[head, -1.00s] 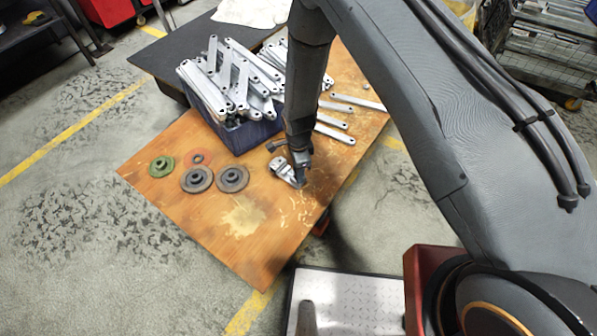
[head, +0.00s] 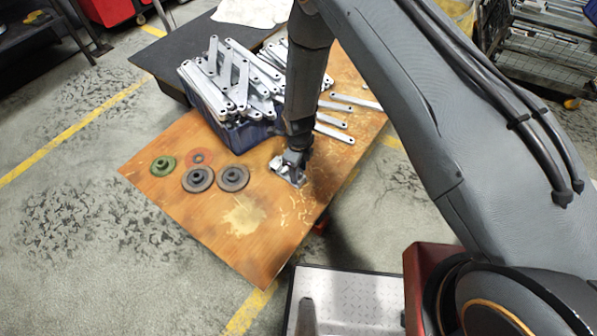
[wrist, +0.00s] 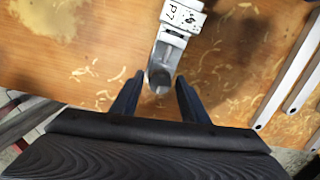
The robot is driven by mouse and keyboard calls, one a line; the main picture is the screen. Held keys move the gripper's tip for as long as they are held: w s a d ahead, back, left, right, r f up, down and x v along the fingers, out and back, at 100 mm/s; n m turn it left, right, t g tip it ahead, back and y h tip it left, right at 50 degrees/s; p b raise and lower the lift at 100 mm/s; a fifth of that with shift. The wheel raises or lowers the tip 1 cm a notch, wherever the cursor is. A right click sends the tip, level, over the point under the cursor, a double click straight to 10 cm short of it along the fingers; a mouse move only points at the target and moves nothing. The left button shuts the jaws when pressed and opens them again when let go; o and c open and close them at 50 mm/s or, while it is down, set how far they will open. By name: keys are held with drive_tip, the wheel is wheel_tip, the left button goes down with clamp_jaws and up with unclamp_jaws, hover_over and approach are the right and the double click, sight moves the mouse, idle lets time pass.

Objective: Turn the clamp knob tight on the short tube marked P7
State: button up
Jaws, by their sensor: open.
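My gripper (wrist: 159,77) is open, with one finger on each side of the knob and visible gaps on both sides. I cannot tell how far apart in height they are. In the head view the clamp piece (head: 281,167) lies on the wooden table, partly hidden by my gripper (head: 294,165).
On the wooden table (head: 190,225), a blue crate (head: 236,139) heaped with metal brackets stands behind my gripper. Loose brackets (head: 333,133) lie to its right. Green and grey flanged discs (head: 198,179) lie to the left. The table's front part is clear except for shavings.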

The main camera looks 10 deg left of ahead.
drive_tip(key=shift+r, duration=0.15)
drive_tip(key=shift+r+p, duration=1.8)
drive_tip(key=shift+r, duration=1.05)
